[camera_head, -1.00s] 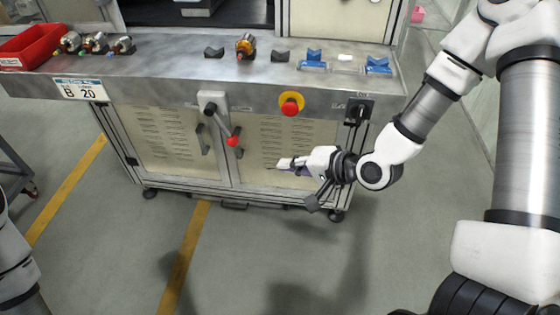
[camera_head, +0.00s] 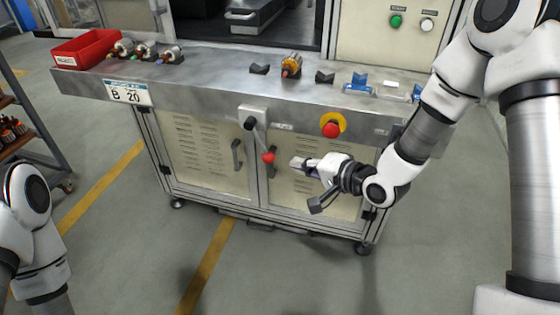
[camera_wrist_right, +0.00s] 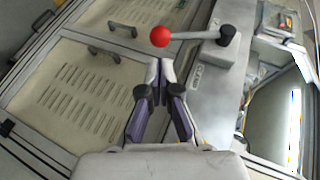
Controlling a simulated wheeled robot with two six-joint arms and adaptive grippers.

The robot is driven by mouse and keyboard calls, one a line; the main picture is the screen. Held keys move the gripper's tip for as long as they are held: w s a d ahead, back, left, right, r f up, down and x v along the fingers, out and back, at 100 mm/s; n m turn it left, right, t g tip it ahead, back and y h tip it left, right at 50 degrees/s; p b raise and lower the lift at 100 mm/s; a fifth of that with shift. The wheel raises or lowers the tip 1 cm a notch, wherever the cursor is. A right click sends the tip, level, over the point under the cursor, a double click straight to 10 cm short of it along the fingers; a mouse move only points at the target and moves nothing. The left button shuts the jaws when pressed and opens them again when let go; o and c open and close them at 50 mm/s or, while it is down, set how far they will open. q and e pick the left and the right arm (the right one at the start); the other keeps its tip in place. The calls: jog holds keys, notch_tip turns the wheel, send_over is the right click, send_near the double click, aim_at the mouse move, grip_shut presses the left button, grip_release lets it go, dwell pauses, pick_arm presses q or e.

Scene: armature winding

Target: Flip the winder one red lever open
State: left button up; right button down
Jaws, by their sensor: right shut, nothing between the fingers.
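The lever hangs down and slightly right. In the right wrist view the red knob (camera_wrist_right: 160,36) lies just beyond the fingertips, and its bracket (camera_wrist_right: 217,52) is to the right. My right gripper (camera_head: 297,163) is shut and empty, just right of the knob, with a small gap showing. It also shows in the wrist view (camera_wrist_right: 160,68). My left arm is at the lower left; its gripper is out of view.
A red emergency button (camera_head: 331,129) on a yellow ring sits right of the lever. The bench top (camera_head: 215,72) holds a red bin (camera_head: 86,50), several armatures and blue holders. Door handles (camera_head: 237,158) stick out below. The floor in front is clear.

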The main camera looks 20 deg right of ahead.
aim_at(273, 159)
jog(key=x, duration=0.7)
pick_arm(q)
jog(key=shift+r, duration=0.1)
pick_arm(e)
jog(key=shift+w, duration=0.1)
